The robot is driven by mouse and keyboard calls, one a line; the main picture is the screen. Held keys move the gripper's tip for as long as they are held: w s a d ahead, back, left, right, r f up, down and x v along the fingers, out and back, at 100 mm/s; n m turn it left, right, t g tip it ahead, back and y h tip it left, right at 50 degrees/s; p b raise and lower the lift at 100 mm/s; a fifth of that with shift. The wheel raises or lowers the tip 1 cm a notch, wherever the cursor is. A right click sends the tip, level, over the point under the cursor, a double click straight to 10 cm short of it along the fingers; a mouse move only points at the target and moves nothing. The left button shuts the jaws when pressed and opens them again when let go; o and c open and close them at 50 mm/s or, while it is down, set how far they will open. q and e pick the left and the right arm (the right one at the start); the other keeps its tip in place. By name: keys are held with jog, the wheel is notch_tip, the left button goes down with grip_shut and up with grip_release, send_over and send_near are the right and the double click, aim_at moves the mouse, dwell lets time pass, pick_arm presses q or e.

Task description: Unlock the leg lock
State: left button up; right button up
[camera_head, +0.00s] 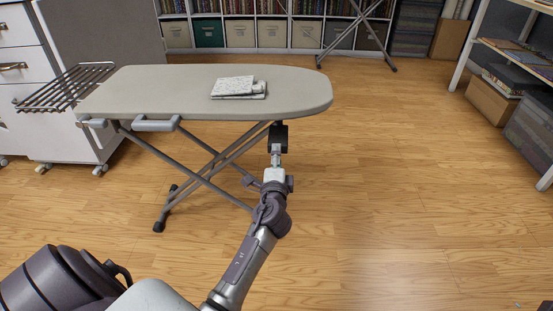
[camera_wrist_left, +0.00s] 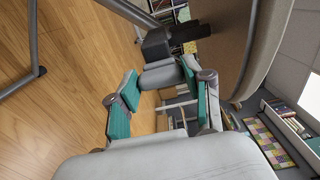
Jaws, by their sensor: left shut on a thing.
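The ironing board (camera_head: 170,88) stands unfolded on crossed grey legs (camera_head: 215,165). A black block (camera_head: 279,134) hangs under its right part, which I take to be the leg lock. In the left wrist view the black block (camera_wrist_left: 155,43) carries a short grey bar. My left gripper (camera_head: 276,158) is under the board's front edge, just below the block. In the left wrist view its teal-padded fingers (camera_wrist_left: 160,80) are shut on the grey bar, one on each side. The gripper partly hides the bar in the head view. My right gripper is not in view.
A folded patterned cloth (camera_head: 236,85) lies on the board. A pale grey handle (camera_head: 155,125) is under its left front edge. A white drawer unit (camera_head: 20,70) stands at left, cubbies (camera_head: 240,33) at the back, a shelf with boxes (camera_head: 490,100) at right. The floor at right is clear.

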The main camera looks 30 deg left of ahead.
pick_arm(q)
jog(key=shift+f, duration=0.1)
jog(key=o, duration=1.2)
jog(key=shift+c, duration=0.2)
jog(key=shift+s, duration=0.1)
jog(key=v, duration=1.2)
